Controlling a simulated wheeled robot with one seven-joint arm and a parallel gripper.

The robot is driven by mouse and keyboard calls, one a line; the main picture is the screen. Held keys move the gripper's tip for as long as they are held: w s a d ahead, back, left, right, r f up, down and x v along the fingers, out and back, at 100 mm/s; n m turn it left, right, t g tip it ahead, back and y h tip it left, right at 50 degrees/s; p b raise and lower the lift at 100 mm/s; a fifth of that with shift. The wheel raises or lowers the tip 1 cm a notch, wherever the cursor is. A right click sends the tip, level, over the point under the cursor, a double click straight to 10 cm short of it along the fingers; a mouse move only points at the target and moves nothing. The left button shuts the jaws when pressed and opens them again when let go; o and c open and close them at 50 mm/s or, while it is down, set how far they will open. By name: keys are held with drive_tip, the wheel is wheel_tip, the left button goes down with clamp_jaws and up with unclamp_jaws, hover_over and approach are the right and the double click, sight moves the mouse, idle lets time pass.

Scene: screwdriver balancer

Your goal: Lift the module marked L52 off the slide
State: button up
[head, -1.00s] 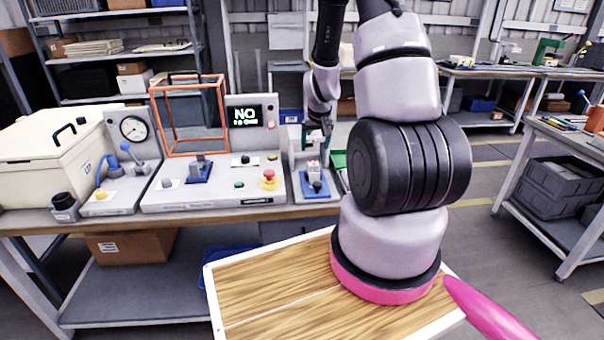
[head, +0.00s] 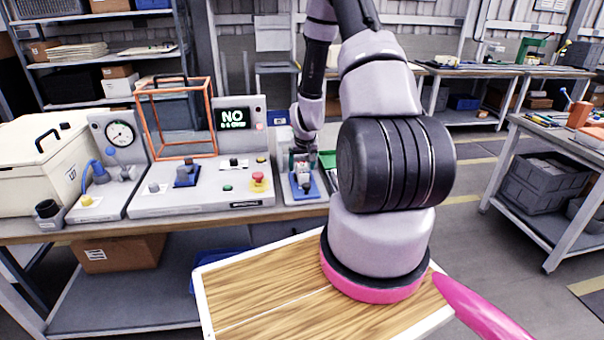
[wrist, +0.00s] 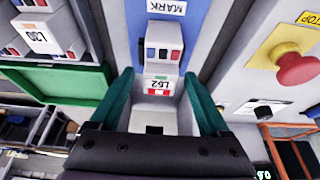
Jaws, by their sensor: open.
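The module marked L52 (wrist: 160,87) is a light block with a white label, red marks and small dark, red and blue pieces at its far end. It sits on the blue slide (wrist: 198,12), which carries a MARK label. In the head view the module (head: 302,181) stands on the slide (head: 314,191), partly hidden by my gripper. My gripper (wrist: 158,75) is open, with one green finger on each side of the module's near part. I cannot tell whether the fingers touch it. In the head view my gripper (head: 302,156) is just above the module.
A module marked L30 (wrist: 38,38) stands left of the slide, near a green tray (wrist: 60,82). A red emergency button (wrist: 297,68) on a yellow base is close on the right.

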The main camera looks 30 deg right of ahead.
sight(302, 164)
clamp_jaws()
drive_tip(key=shift+r, duration=0.1)
wheel_tip(302, 164, up, 10)
drive_tip(key=shift+f, duration=0.1)
idle(0.6)
